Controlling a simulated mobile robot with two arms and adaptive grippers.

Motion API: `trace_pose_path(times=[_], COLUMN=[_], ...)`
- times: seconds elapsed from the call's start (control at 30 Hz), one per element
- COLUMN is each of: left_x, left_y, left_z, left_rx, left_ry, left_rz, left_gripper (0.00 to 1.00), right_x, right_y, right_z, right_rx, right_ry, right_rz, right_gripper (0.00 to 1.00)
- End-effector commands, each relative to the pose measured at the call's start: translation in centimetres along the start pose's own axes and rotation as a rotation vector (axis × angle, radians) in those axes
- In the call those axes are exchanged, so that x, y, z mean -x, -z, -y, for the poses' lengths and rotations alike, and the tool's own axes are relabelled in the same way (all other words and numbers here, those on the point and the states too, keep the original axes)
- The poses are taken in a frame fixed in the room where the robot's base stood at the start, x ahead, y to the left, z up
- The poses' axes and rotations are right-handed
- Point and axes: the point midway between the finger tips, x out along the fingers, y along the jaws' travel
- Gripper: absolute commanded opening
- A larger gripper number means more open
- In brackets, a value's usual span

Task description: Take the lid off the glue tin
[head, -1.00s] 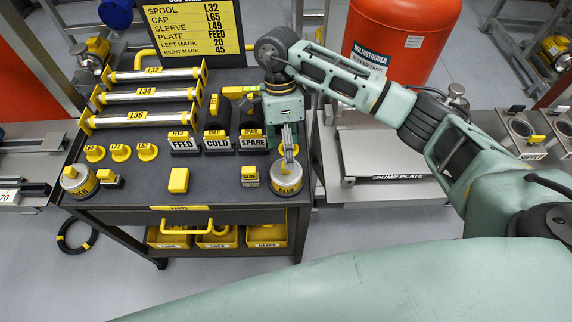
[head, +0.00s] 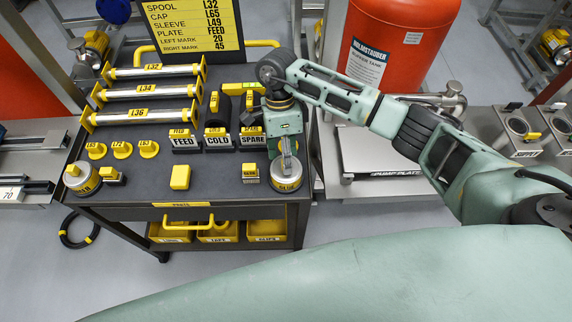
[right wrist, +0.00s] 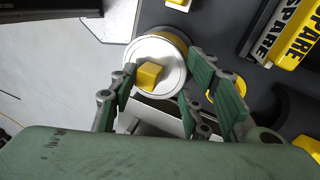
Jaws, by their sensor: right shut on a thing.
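The glue tin (head: 287,186) stands at the front right corner of the dark cart top. It is a round silver tin with a yellow label band. Its lid (right wrist: 158,79) shows in the right wrist view as a silver disc with a yellow block knob (right wrist: 149,74). My right gripper (head: 287,163) reaches straight down over the tin, and its fingers hide part of the lid in the head view. I cannot tell whether the lid is raised. My left gripper is not in view.
A similar tin (head: 82,180) stands at the cart's front left. A yellow block (head: 180,177) and a small labelled block (head: 250,173) sit on the front strip. FEED, COLD and SPARE blocks (head: 217,139) stand behind. The plate (head: 385,160) lies on the bench at right.

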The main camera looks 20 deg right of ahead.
Motion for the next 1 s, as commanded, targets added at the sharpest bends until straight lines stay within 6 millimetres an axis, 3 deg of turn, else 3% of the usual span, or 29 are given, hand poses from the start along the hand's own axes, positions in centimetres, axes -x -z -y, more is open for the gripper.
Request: trace_pose_path(times=[0.37, 0.53, 0.63, 1.0], left_x=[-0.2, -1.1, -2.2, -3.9], left_y=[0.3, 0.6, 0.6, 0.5], left_z=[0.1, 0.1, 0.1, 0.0], left_rx=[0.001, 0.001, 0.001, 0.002], left_ry=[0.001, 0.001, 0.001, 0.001], left_rz=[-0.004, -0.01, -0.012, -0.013], left_gripper=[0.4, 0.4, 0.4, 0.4], right_x=[0.2, 1.8, 3.8, 6.1], right_y=[0.0, 0.0, 0.0, 5.0], right_z=[-0.2, -0.6, -1.1, -7.4], right_rx=[0.001, 0.003, 0.003, 0.0], right_ry=[-0.004, 0.0, 0.004, 0.0], right_rz=[0.0, 0.0, -0.001, -0.003], right_gripper=[0.21, 0.21, 0.21, 0.21])
